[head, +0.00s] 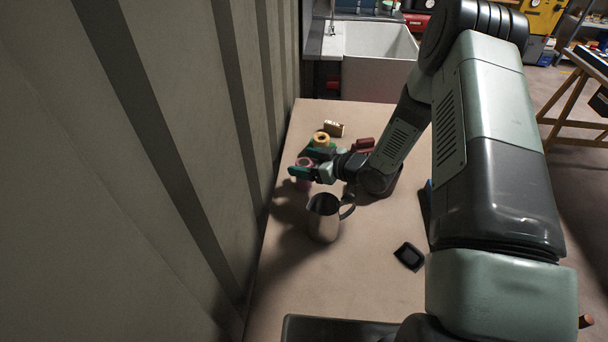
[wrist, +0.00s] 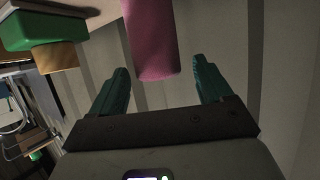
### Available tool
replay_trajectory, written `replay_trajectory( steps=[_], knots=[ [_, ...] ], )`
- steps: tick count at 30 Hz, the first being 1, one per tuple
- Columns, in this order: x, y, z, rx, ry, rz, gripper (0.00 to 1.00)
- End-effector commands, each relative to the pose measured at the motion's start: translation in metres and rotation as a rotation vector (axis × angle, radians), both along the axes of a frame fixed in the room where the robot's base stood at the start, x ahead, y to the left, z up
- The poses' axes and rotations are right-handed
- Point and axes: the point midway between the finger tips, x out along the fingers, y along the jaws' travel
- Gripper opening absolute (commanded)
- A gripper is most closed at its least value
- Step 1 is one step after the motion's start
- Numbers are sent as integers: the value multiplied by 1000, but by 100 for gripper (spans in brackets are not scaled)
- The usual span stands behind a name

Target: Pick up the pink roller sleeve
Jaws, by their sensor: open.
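The pink roller sleeve (head: 304,186) stands upright on the workbench, close to the wall on the left, in the head view. My gripper (head: 300,164) is beside its upper part, and the near finger hides some of the sleeve. In the wrist view the pink roller sleeve (wrist: 150,40) is a plain cylinder with its end between the lines of the two green fingers. My gripper (wrist: 160,68) is open there, with gaps on both sides of the sleeve. I see no finger touching it.
A metal jug (head: 323,220) stands just in front of the sleeve. A small black tray (head: 409,257) lies to the right. The bench front (head: 350,285) is mostly clear.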

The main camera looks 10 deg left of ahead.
Motion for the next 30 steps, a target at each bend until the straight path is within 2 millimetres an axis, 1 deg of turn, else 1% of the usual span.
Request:
replay_trajectory(
  steps=[6,9,12,20,23,30],
  knots=[
    [-1,0,-36,-3,4,-1,79],
    [8,16,-39,-2,-3,2,79],
    [12,22,-42,-2,-1,-1,79],
    [14,24,-42,-2,0,-2,79],
    [14,24,-42,-2,0,-2,65],
    [14,24,-42,-2,0,-2,28]
  ],
)
